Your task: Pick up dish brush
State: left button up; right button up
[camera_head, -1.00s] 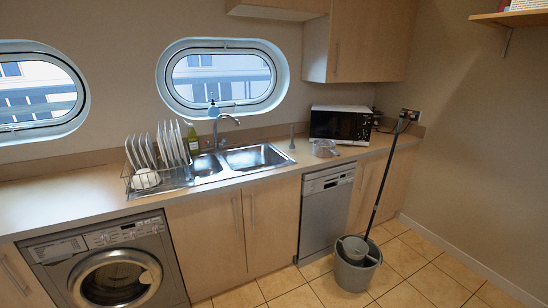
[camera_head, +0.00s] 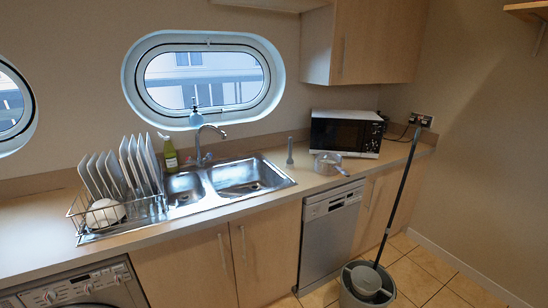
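A slim grey upright object (camera_head: 290,151) stands on the counter just right of the sink. It looks like the dish brush, but it is too small to be sure. A pale blue item with a thin dark top (camera_head: 196,117) stands behind the tap, in front of the oval window. Neither of my grippers is in view.
The steel double sink (camera_head: 240,176) is set in the counter (camera_head: 215,229). A dish rack (camera_head: 119,208) with plates and a green bottle (camera_head: 169,153) are to its left. A saucepan (camera_head: 329,165) and microwave (camera_head: 346,133) are to its right. A mop bucket (camera_head: 365,290) stands on the floor.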

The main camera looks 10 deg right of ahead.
aim_at(289, 163)
jog(key=i+l+u, duration=0.25)
jog(key=i, duration=0.2)
jog(key=i+l+u, duration=0.2)
jog(key=i, duration=0.2)
jog(key=j, duration=0.1)
